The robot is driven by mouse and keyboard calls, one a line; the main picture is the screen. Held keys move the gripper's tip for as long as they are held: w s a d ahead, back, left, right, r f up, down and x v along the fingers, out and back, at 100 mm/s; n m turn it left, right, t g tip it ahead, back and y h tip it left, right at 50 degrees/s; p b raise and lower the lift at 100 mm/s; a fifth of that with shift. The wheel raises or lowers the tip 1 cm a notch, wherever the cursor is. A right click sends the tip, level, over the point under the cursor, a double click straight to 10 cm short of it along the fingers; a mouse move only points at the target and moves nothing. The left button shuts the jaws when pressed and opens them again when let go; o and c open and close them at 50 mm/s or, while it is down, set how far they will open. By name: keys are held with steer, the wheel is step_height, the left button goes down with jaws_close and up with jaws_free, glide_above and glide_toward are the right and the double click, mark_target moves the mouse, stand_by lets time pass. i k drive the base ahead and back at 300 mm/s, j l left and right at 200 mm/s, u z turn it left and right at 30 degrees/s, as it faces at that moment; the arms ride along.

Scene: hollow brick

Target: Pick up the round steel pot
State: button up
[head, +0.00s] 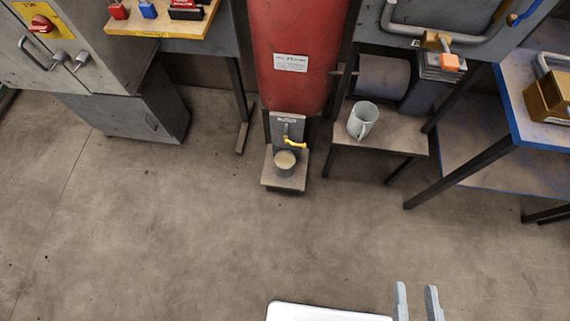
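A small round pot (285,163) with a pale tan top sits on a low stand (284,181) under a tap with a yellow lever. It is small in the picture, so I cannot tell its metal or what is inside. My gripper (416,288) shows at the bottom edge, right of the middle. Its two grey fingers stand apart with nothing between them, so it is open and empty. It is well away from the pot, with bare floor between them.
The tap's yellow lever (296,144) is just above the pot. A red tank (298,35) stands behind. A pale mug (362,120) is on a low table (385,138) to the right. A grey cabinet (130,105) is at left. The floor (200,230) in front is clear.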

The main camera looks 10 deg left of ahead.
mark_target(284, 159)
steer(key=i, duration=0.25)
steer(key=i+j+u, duration=0.1)
steer(key=i+u, duration=0.65)
steer(key=k+u, duration=0.1)
steer(key=u, duration=0.8)
